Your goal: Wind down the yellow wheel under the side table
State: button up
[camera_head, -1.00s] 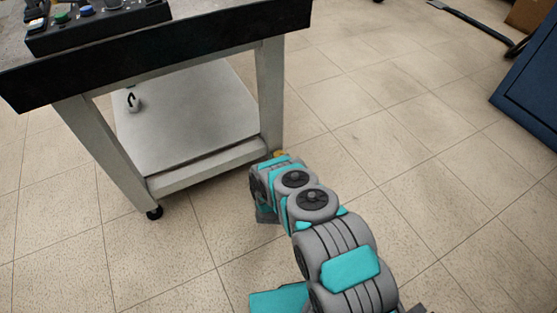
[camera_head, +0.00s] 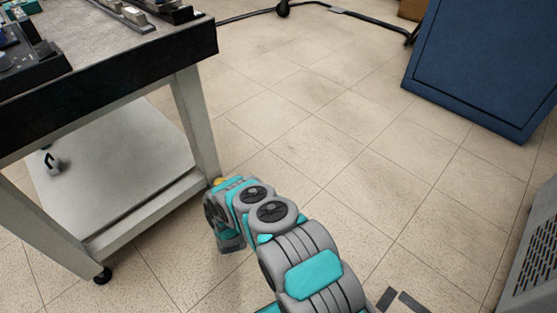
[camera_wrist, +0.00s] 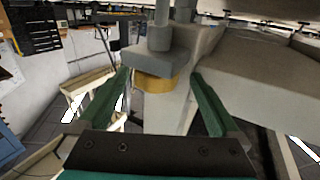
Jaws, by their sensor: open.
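The side table (camera_head: 120,88) has a black-edged top, pale grey legs and a lower shelf, and fills the left of the head view. A small part of the yellow wheel (camera_head: 218,182) shows at the foot of its near right leg, behind my arm. In the wrist view the yellow wheel (camera_wrist: 157,82) is a short, thick disc against a grey block. My gripper (camera_wrist: 160,76) is open, its green fingers on either side of the wheel, with gaps visible. I cannot tell how deep the wheel sits between them. The gripper is hidden in the head view.
A black caster (camera_head: 103,275) stands under the table's left front leg. A small hook-like object (camera_head: 53,163) is on the lower shelf. A blue cabinet (camera_head: 480,70) stands at the upper right and a grey unit (camera_head: 530,255) at the right edge.

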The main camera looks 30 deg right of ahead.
jog(key=shift+s+d+f+n+y+b, duration=0.1)
jog(key=shift+d+n+y+b, duration=0.2)
jog(key=shift+n+y+b, duration=0.45)
jog(key=shift+d+n+y+b, duration=0.25)
jog(key=shift+d+n+y, duration=0.1)
jog(key=shift+y, duration=0.7)
jog(key=shift+n+y+b, duration=0.4)
jog(key=shift+y+b, duration=0.2)
jog(key=shift+b, duration=0.2)
